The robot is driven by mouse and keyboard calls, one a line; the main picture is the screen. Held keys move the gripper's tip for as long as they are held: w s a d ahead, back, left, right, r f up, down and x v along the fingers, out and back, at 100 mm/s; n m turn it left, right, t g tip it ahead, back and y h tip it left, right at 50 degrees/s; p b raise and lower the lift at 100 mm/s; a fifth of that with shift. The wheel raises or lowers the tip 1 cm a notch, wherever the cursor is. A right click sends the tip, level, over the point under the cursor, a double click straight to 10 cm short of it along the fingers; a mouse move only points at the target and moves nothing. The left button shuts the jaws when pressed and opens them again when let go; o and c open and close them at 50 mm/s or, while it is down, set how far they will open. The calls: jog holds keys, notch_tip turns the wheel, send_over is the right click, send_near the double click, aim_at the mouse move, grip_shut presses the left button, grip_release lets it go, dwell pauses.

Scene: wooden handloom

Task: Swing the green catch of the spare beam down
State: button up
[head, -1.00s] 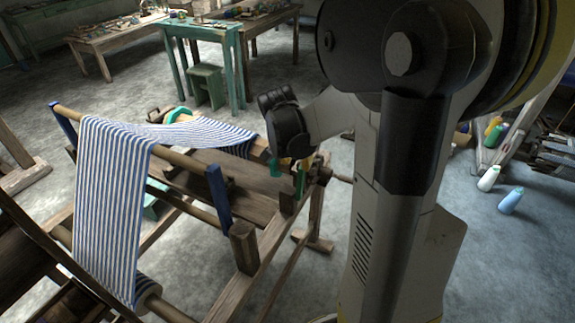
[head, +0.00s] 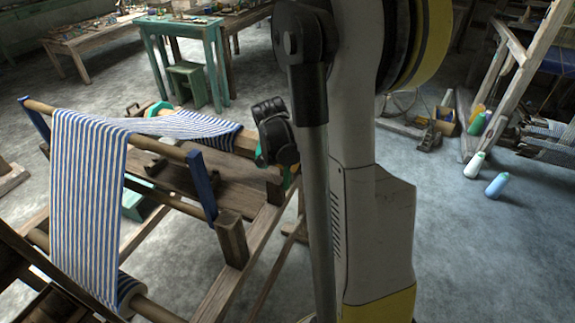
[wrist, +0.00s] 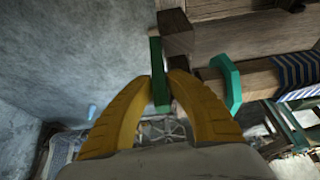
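The green catch (wrist: 157,60) is a narrow bar at the end of a wooden beam in the wrist view. Its lower part lies between the two yellow fingers of my gripper (wrist: 160,78), whose tips are close against its two sides with no clear gap. In the head view my gripper (head: 277,140) is at the loom's right end, and only a sliver of green catch (head: 287,179) shows below it. The fingers are hidden there by the gripper body and my arm. A separate teal bracket (wrist: 229,84) sits around the beam to the right in the wrist view.
Blue-and-white striped cloth (head: 85,190) hangs over the loom's bars. A dark wooden block (wrist: 176,32) adjoins the catch. A teal table (head: 178,24) and stool (head: 188,85) stand behind.

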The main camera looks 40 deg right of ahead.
grip_shut()
jog(key=shift+d, duration=0.1)
jog(key=shift+w+d+f+g+y+p, duration=0.15)
jog(key=shift+w+d+f+g+y, duration=0.15)
jog(key=shift+d+y, duration=0.45)
jog(key=shift+w+d+f+g+y+p, duration=0.15)
jog(key=shift+w+d+f+g+y, duration=0.25)
jog(key=shift+y, duration=0.6)
jog(key=shift+w+d+f+g+y+p, duration=0.15)
jog(key=shift+d+g+y, duration=0.25)
jog(key=shift+d+y, duration=0.4)
jog(key=shift+a, duration=0.1)
